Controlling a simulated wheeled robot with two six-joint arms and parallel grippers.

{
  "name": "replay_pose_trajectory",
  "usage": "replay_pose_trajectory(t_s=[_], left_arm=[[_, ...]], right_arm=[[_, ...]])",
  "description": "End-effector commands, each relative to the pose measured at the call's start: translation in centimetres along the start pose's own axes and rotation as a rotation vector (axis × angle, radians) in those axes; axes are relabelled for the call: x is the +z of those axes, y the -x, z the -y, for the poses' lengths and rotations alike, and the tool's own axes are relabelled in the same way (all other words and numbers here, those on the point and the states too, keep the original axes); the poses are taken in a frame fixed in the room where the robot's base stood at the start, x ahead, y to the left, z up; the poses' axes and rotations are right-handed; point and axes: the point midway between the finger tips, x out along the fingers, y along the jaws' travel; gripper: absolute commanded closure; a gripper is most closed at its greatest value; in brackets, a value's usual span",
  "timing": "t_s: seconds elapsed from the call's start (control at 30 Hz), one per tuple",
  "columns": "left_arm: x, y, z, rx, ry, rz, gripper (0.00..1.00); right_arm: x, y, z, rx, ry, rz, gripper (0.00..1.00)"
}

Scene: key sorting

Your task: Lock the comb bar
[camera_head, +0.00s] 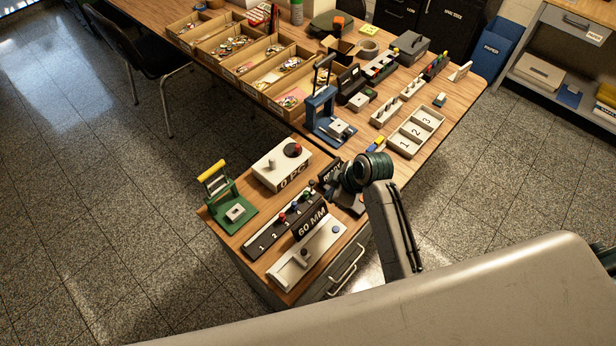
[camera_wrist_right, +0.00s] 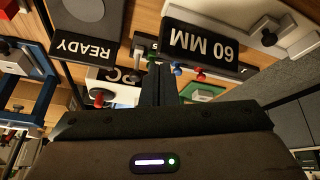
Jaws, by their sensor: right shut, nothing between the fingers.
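I cannot tell for sure which part is the comb bar. A black numbered bar (camera_head: 262,240) with red, blue and green knobs lies on the near tabletop; its coloured knobs also show in the wrist view (camera_wrist_right: 178,70). Beside it is a pale fixture (camera_head: 290,272) with a grey post and a blue button, behind a black "60 MM" sign (camera_head: 311,222); the sign appears upside down in the wrist view (camera_wrist_right: 200,43). My right gripper (camera_wrist_right: 158,88) is shut and empty, above the bar's right end. In the head view its fingers are hard to make out. My left gripper is out of view.
A "0 PC" box (camera_head: 268,174) with a red knob, a green press (camera_head: 238,196) with a yellow handle and a blue press (camera_head: 318,110) stand nearby. A "READY" sign (camera_wrist_right: 88,47) is close to my right gripper. Trays (camera_head: 416,131) and key bins (camera_head: 250,85) lie farther back.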

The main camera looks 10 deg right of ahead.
Motion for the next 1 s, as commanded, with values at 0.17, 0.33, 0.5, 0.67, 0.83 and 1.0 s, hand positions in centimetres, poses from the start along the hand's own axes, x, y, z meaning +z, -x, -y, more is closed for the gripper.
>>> replay_pose_trajectory(t_s=[0.17, 0.33, 0.5, 0.67, 0.83, 1.0], left_arm=[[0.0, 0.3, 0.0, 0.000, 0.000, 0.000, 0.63], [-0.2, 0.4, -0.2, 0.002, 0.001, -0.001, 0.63], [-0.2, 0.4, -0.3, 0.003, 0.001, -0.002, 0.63], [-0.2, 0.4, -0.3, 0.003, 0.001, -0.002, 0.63], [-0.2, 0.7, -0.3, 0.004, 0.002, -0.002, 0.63], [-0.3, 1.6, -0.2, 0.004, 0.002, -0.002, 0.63]], right_arm=[[-5.8, 1.9, -2.1, -0.039, 0.231, -0.091, 1.00], [-8.2, 2.8, -2.8, -0.054, 0.343, -0.132, 1.00], [-8.5, 2.9, -2.9, -0.057, 0.365, -0.138, 1.00], [-8.5, 2.9, -2.9, -0.056, 0.363, -0.138, 1.00], [-8.6, 2.4, -2.8, -0.058, 0.361, -0.138, 1.00], [-8.9, 0.2, -2.5, -0.061, 0.360, -0.137, 1.00]])
